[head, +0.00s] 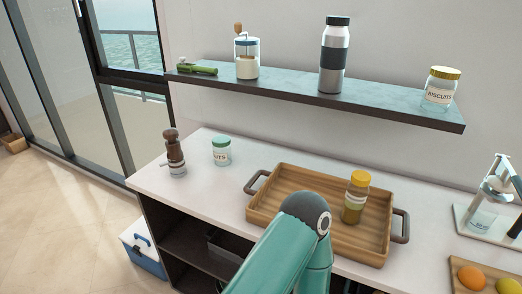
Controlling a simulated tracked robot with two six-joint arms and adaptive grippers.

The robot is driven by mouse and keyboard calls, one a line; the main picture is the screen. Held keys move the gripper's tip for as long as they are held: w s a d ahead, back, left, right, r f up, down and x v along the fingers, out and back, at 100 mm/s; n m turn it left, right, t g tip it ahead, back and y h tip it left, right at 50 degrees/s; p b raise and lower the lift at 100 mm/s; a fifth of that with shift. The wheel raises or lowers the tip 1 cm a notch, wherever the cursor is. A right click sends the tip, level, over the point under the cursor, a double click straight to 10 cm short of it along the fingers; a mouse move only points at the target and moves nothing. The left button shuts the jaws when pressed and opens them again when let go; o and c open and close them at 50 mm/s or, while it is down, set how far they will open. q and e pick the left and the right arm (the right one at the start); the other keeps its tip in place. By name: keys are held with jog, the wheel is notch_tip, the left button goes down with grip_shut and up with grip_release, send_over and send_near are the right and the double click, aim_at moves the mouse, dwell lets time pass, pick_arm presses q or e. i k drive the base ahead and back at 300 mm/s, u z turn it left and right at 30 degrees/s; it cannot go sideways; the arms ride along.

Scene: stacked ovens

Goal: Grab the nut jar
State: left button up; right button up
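The nut jar (221,153) is a small clear jar with a pale green lid and a label of which "UTS" can be read. It stands upright on the white counter, left of the wooden tray and right of a dark brown grinder. Nothing touches it. Neither of my grippers shows in the head view. A teal link of one of my arms rises from the bottom middle in front of the tray, and its gripper end cannot be seen.
The wooden tray (278,180) holds a yellow-lidded jar (355,198). The brown grinder (175,154) stands close left of the nut jar. A shelf (290,86) above holds a hand grinder, a flask and a biscuit jar (439,90). Counter in front of the nut jar is clear.

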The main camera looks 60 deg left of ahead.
aim_at(223, 156)
jog(key=u, duration=0.05)
jog(key=k, duration=1.45)
jog(key=z, duration=1)
jog(key=i, duration=0.1)
jog(key=u, duration=3.1)
jog(key=i, duration=1)
